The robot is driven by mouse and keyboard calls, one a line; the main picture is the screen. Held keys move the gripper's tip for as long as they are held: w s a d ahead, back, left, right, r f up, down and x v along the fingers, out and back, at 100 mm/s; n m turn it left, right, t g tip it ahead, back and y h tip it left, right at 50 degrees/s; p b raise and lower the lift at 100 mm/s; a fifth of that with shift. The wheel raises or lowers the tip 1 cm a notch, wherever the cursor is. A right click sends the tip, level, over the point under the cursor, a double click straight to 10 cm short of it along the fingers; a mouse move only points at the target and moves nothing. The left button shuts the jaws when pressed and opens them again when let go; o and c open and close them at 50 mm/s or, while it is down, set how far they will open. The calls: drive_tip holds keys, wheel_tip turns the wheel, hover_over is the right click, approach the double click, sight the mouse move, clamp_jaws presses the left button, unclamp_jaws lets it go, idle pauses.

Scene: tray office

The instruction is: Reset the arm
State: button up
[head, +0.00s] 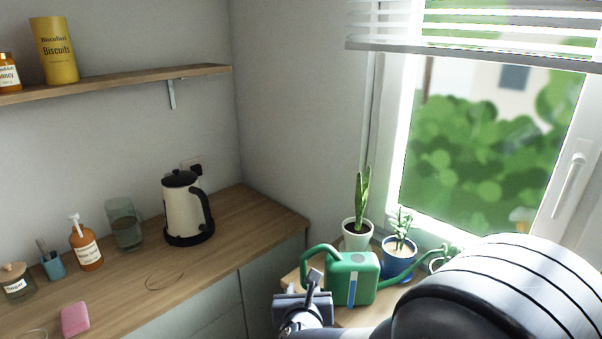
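My arm comes in large and dark at the lower right of the head view. My gripper (312,287) shows at the bottom centre, just left of and in front of a green watering can (350,280). I cannot tell whether the two touch. The fingers are small and seen at an angle, so their opening is unclear. Nothing can be made out in them. Part of the wrist is cut off by the bottom edge.
The watering can and potted plants (398,258) stand by the window (490,130). A wooden counter (235,228) on the left holds a kettle (185,210), a glass jar (124,226), an orange bottle (86,246) and a pink sponge (75,319). A shelf (130,80) hangs above.

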sight(304, 264)
drive_tip(key=x, duration=0.8)
drive_tip(key=shift+w+f, duration=0.15)
drive_tip(key=shift+f, duration=0.05)
drive_tip(key=shift+r+p, duration=0.1)
drive_tip(key=shift+p, duration=0.2)
drive_tip(key=v, duration=1.2)
drive_tip(key=x, duration=1.2)
drive_tip(key=shift+f, duration=0.25)
drive_tip(key=shift+r, duration=2.4)
